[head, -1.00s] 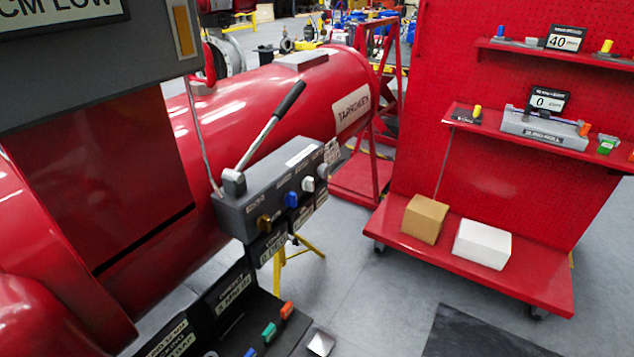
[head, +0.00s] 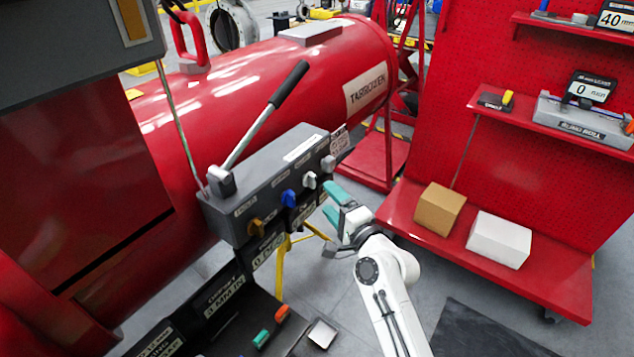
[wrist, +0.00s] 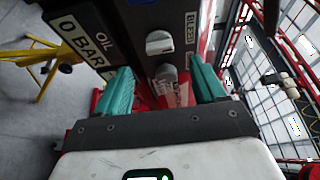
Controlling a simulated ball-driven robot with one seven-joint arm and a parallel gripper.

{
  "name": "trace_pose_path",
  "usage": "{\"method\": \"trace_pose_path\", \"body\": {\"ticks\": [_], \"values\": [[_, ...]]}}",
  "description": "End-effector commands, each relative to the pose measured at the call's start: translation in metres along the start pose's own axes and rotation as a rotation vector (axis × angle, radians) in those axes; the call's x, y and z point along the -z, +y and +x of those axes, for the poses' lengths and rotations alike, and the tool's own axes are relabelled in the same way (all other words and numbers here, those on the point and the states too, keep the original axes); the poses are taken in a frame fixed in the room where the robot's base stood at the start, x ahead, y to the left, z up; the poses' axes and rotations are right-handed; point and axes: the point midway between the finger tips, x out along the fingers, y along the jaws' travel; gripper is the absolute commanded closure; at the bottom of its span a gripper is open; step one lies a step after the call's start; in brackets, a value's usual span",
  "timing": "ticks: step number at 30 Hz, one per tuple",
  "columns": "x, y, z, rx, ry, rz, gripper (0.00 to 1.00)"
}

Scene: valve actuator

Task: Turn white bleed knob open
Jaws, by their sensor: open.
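The white bleed knob (head: 310,180) is on the front face of the grey control box (head: 265,180), right of a blue knob. In the wrist view the white knob (wrist: 160,42) shows beyond the fingertips, near the top, beside a label that seems to read BLEED. My gripper (head: 335,204), with teal fingers, is open and empty, in front of the box's right end and apart from the white knob. In the wrist view my open gripper (wrist: 163,80) has a grey round knob (wrist: 167,72) showing between its fingers; I cannot tell its distance.
A blue knob (head: 288,198), an orange-brown knob (head: 256,227) and a grey knob (head: 328,163) share the box's face. A long lever (head: 270,110) rises from its top. A red shelf cart (head: 560,270) with boxes stands right. Grey floor lies between.

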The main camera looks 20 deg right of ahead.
Motion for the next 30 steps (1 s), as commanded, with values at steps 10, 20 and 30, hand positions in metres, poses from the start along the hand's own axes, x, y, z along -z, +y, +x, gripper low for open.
{"method": "trace_pose_path", "body": {"ticks": [10,20,30], "values": [[-0.001,0.0,0.059,-0.001,-0.002,-0.002,0.3],[-0.001,0.001,0.074,-0.002,-0.001,-0.003,0.3],[-0.001,0.001,0.073,-0.002,-0.001,-0.003,0.46]]}}
